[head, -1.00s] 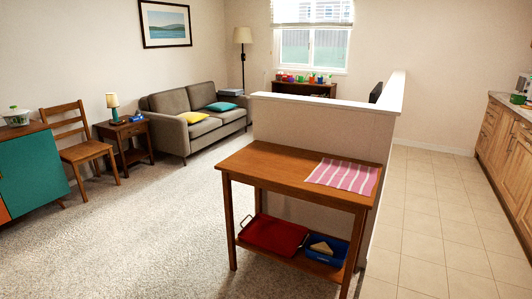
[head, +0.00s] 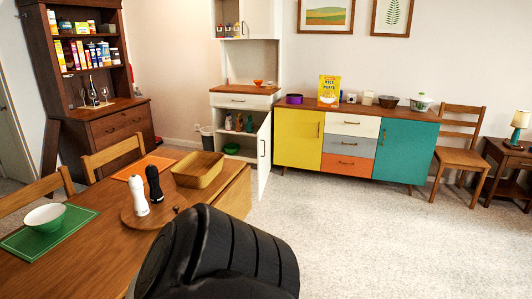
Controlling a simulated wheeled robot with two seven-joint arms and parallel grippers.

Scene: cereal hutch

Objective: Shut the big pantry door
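A tall white pantry cabinet (head: 244,99) stands against the back wall in the head view. Its lower door (head: 264,155) is open, swung out toward me on its right side, with a dark handle on it. Bottles and a green bowl (head: 231,148) show inside the lower compartment. An upper white door (head: 262,18) is beside an open compartment with small jars; I cannot tell whether it is fully shut. A black part of my own body fills the bottom centre. Neither gripper's fingers show.
A wooden dining table (head: 85,262) with a wooden tray (head: 198,170) and two mills is at left, between me and the pantry's left side. A yellow, grey and teal sideboard (head: 305,139) stands right of the pantry. Carpet (head: 345,230) is clear at centre right.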

